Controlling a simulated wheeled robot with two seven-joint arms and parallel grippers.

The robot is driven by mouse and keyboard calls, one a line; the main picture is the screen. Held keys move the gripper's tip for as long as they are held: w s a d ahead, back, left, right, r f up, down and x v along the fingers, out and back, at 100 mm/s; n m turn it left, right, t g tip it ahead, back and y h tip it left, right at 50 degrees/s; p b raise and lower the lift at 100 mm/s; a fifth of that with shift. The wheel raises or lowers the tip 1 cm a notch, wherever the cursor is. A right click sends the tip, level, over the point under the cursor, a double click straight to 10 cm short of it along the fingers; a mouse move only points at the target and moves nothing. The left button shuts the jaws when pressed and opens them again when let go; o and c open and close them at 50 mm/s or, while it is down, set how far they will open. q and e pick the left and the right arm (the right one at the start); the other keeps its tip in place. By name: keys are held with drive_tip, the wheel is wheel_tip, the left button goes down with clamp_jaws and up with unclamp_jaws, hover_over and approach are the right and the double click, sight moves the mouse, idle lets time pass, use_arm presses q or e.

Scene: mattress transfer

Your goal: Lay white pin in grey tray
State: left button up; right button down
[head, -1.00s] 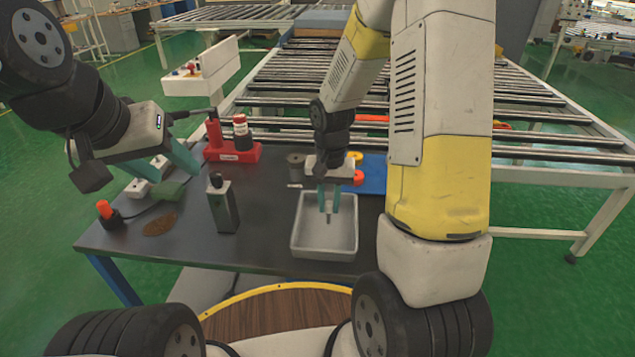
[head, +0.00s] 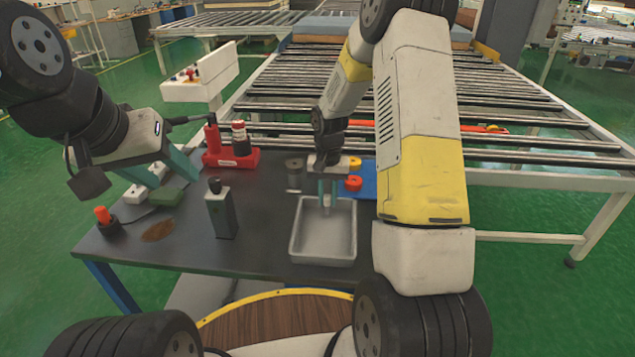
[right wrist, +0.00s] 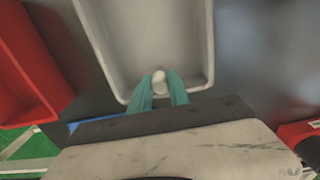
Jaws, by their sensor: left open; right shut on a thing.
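The grey tray (head: 322,243) stands on the dark table near its front edge; it also shows in the right wrist view (right wrist: 150,40). My right gripper (head: 327,200) is over the far end of the tray, pointing down. It is shut on the white pin (head: 327,200), whose pale end shows between the teal fingers in the right wrist view (right wrist: 159,77). I cannot tell whether the pin touches the tray floor. My left gripper (head: 178,170) is open and empty over the left part of the table.
A red holder with bottles (head: 232,158) stands at the back. A dark grey box-shaped bottle (head: 220,212) stands left of the tray. A roller conveyor (head: 520,120) lies beyond the table.

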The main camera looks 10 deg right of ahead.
sight(327, 196)
drive_tip(key=shift+f, duration=0.1)
drive_tip(key=c, duration=1.3)
unclamp_jaws()
drive_tip(key=shift+o, duration=0.2)
wheel_tip(327, 196, up, 12)
drive_tip(key=s+r+n+t+y, duration=0.1)
drive_tip(key=s+r+n+t, duration=0.15)
drive_tip(key=s+r, duration=1.05)
drive_tip(key=s+a+r+n+t+y, duration=0.1)
drive_tip(key=s+a+r+t, duration=0.1)
drive_tip(key=s, duration=1)
drive_tip(key=shift+a+r+t, duration=0.15)
drive_tip(key=shift+r+t, duration=0.7)
drive_tip(key=shift+r, duration=0.4)
